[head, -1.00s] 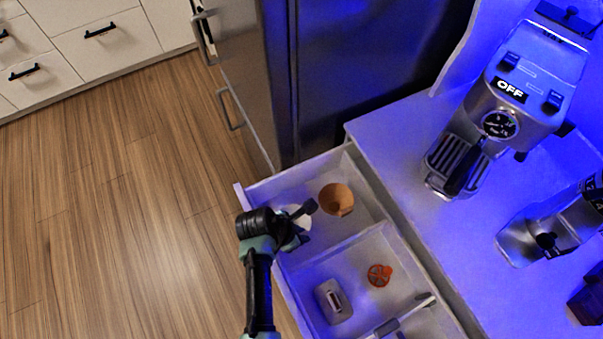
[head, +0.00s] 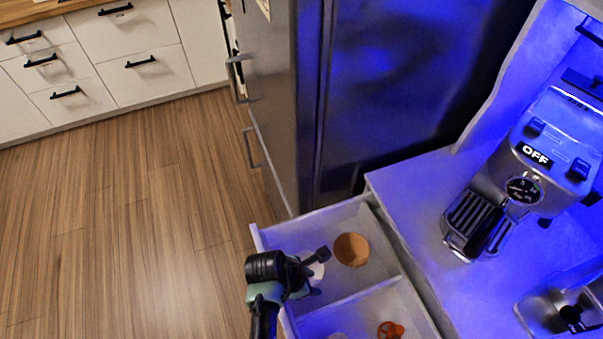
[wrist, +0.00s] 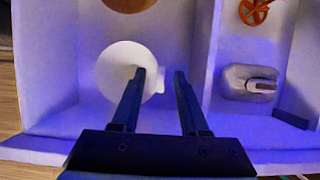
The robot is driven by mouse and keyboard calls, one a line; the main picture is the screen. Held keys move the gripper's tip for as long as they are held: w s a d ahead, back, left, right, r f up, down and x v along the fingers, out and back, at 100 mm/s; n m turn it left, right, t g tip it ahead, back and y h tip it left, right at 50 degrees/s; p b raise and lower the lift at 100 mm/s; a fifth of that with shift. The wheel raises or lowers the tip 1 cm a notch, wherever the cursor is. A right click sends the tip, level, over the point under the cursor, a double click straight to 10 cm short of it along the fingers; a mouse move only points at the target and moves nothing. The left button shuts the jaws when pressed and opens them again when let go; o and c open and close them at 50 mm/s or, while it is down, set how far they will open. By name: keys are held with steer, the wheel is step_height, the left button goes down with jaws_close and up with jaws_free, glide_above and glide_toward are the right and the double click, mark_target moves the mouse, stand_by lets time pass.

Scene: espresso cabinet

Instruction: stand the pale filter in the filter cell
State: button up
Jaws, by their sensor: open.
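The pale filter (wrist: 122,68) is a white round piece with a small tab, in the drawer's back-left cell, which also holds a brown filter (head: 351,250). In the head view the pale filter (head: 315,271) is partly hidden by my gripper (head: 321,254). In the wrist view my gripper (wrist: 160,73) is open. Its left finger overlaps the filter's right edge, and the tab shows between the fingers. I cannot tell whether they touch. The filter seems to rest on the cell floor.
A divider (head: 352,302) separates this cell from one with an orange wheel-like piece (head: 390,330) and a pale oblong piece (wrist: 248,83). The drawer stands open beside the counter (head: 420,200), which carries an espresso machine (head: 545,155). A steel fridge (head: 270,100) stands behind.

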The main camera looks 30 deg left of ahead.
steer(key=v, duration=1)
steer(key=shift+s+r, duration=0.15)
steer(key=shift+r, duration=0.15)
